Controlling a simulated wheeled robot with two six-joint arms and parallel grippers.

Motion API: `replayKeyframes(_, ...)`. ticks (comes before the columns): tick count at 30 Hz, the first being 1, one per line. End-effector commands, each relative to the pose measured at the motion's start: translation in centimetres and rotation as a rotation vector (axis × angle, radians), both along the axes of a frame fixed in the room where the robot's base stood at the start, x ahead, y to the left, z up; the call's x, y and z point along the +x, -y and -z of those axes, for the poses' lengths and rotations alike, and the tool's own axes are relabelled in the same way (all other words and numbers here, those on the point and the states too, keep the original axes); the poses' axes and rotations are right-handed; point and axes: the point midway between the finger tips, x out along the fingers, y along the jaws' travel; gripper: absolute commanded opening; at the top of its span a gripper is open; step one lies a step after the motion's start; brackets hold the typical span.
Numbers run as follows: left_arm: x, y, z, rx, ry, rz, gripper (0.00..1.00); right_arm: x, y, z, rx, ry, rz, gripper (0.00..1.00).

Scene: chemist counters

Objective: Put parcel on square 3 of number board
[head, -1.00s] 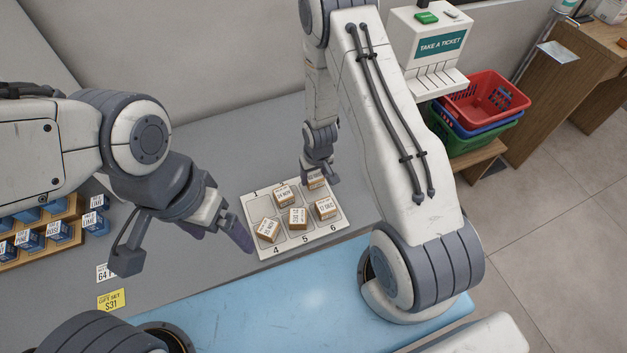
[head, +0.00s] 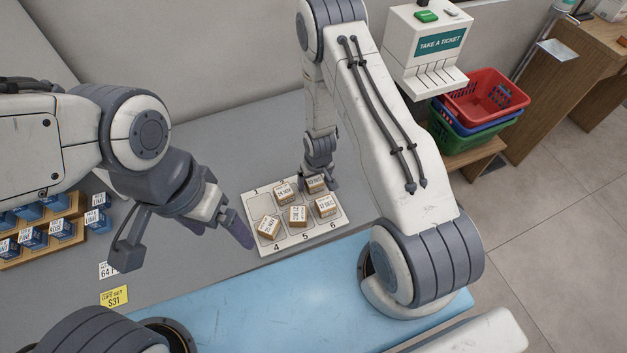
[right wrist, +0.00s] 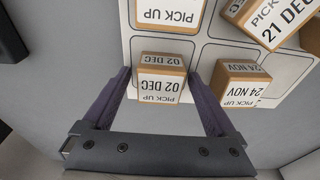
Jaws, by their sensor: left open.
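A small brown parcel (head: 315,184) with a white label stands on square 3 of the white number board (head: 262,205), at its far right corner. In the right wrist view the parcel (right wrist: 161,66) reads "02 DEC" and sits upright between my right gripper's fingers, with a narrow gap on each side. My left gripper (head: 215,232) is open and empty, left of the board above the counter.
Other parcels stand on squares 2 (head: 283,193), 4 (head: 268,228), 5 (head: 298,216) and 6 (head: 326,206); square 1 is bare. Blue boxes (head: 60,230) stand on a wooden rack at left. A yellow card (head: 114,297) lies in front. Stacked baskets (head: 480,110) are at right.

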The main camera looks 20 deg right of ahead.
Motion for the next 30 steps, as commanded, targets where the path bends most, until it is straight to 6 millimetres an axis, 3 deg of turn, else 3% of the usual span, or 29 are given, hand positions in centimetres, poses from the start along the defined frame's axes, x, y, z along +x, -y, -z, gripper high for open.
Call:
replayKeyframes(5, 0.0, 0.0, -0.5, 0.000, 0.000, 0.000, 0.92, 0.0, 0.0, -0.6, 0.000, 0.001, 0.000, 0.92)
replayKeyframes(8, 0.0, 0.0, 0.2, 0.000, 0.000, 0.000, 0.92, 0.0, 0.0, -1.3, 0.000, 0.004, 0.000, 0.92)
replayKeyframes(18, 0.0, 0.0, 1.5, 0.000, 0.000, -0.002, 0.92, -0.9, 0.1, -7.3, -0.001, 0.006, -0.001, 0.92)
replayKeyframes(24, 0.0, 0.0, -0.6, 0.000, 0.000, 0.000, 0.92, -1.6, 0.1, -11.3, 0.000, 0.001, -0.001, 0.92)
replayKeyframes(30, 0.0, 0.0, -1.2, 0.000, 0.000, 0.002, 0.92, -1.8, 0.1, -12.2, 0.000, 0.000, 0.000, 0.92)
